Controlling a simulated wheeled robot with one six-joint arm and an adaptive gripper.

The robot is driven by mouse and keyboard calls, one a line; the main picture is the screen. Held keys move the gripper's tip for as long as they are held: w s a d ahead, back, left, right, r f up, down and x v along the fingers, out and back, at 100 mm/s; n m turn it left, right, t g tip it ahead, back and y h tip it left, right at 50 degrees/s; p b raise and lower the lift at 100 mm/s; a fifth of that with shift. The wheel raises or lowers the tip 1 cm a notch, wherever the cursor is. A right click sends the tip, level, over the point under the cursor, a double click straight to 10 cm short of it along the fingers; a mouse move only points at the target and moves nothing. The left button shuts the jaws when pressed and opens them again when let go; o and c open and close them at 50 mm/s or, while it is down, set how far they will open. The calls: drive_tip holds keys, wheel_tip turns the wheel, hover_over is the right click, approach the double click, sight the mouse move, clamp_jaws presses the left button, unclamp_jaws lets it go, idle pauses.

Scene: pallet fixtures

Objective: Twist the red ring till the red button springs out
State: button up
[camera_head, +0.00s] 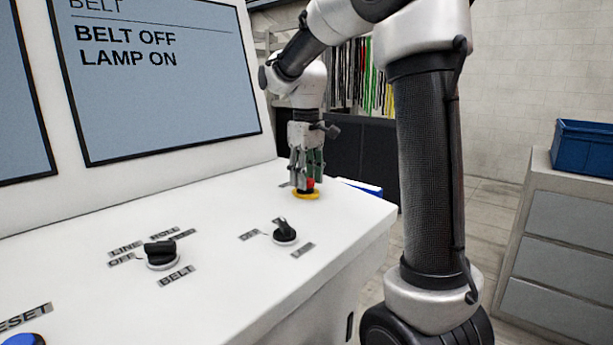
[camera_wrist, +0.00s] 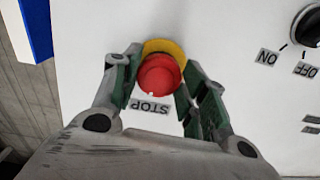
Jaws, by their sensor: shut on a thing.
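The red button (camera_wrist: 158,75) is a round red mushroom head on a yellow base plate (camera_wrist: 166,46), with a STOP label (camera_wrist: 149,106) beside it in the wrist view. In the head view, a bit of the red button (camera_head: 310,183) shows above the yellow plate (camera_head: 306,196) at the far right of the panel. My gripper (camera_wrist: 156,84) points down over it, with one green-padded finger on each side of the red head, shut on it. My gripper also shows in the head view (camera_head: 308,178). No ring separate from the red head can be made out.
The white panel (camera_head: 225,245) also carries a black BELT knob (camera_head: 161,254) and a smaller black knob (camera_head: 285,231). A blue button (camera_head: 24,340) sits at lower left. A screen (camera_head: 165,75) behind reads BELT OFF, LAMP ON. The panel's right edge is close to my gripper.

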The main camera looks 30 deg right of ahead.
drive_tip(key=shift+m, duration=1.3)
drive_tip(key=o, duration=1)
drive_tip(key=shift+o, duration=0.2)
wheel_tip(320, 180, up, 12)
